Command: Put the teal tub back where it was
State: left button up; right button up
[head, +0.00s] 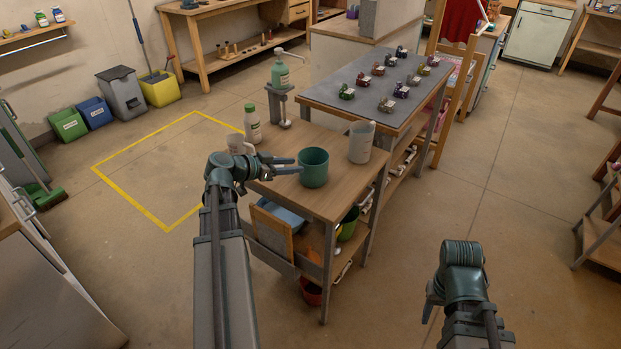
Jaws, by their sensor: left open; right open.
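The teal tub (314,168) stands upright on the wooden top of a small workbench (335,202), near the middle of the head view. My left gripper (299,171) is at the tub's left side, its open fingers pointing right towards the tub. From this view I cannot tell whether a finger touches the tub. My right gripper (428,310) is low at the right, over the floor and well away from the bench. Its fingers point down and are partly hidden by its wrist.
A grey-white pitcher (361,142) stands right of the tub. A grey table with several small models (375,76) adjoins the bench.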

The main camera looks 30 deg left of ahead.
pick_arm(q)
jog(key=s+d+f+g+h, duration=0.1)
jog(key=d+f+g, duration=0.3)
jog(key=d, duration=0.7)
jog(key=s+d+f+g, duration=0.1)
jog(key=d+f+g, duration=0.25)
jog(key=d, duration=0.75)
jog(key=s+d+f+g+y, duration=0.2)
jog(key=s+d+y, duration=0.1)
jog(key=s+d, duration=0.3)
jog(key=s+d+f+n+g+y, duration=0.1)
jog(key=s+d+f+g+y, duration=0.2)
jog(key=s+d, duration=0.4)
jog(key=d+y, duration=0.1)
jog(key=d, duration=0.1)
jog(key=shift+s+d+f+y, duration=0.2)
jog(key=shift+d+f+y, duration=0.1)
jog(key=shift+d, duration=0.1)
notch_tip(320, 180, up, 8)
jog(key=p, duration=0.8)
jog(key=shift+r, duration=0.2)
